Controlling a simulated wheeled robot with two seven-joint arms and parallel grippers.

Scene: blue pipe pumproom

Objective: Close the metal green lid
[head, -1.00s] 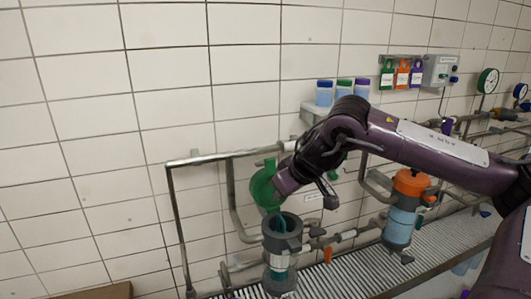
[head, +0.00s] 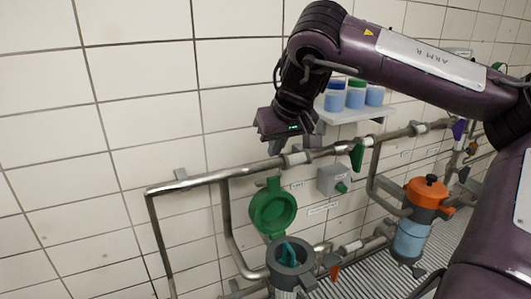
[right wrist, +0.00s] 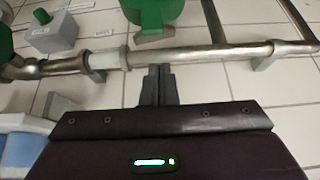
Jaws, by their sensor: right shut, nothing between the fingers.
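The green lid (head: 273,212) stands open, tilted up above a grey round housing (head: 289,262). A teal part (head: 288,253) shows inside the housing's open mouth. My right gripper (head: 277,147) is above the lid in the head view, apart from it, with its fingers shut and empty. In the right wrist view the shut fingers (right wrist: 158,85) are near a metal pipe, and part of the green lid (right wrist: 152,12) shows at the top edge. My left gripper is not in view.
A metal pipe (head: 225,176) runs along the tiled wall between my right gripper and the lid. A grey box with a green knob (head: 334,181) is right of the lid. Capped bottles (head: 355,95) stand on a shelf. An orange-topped filter (head: 425,195) stands further right.

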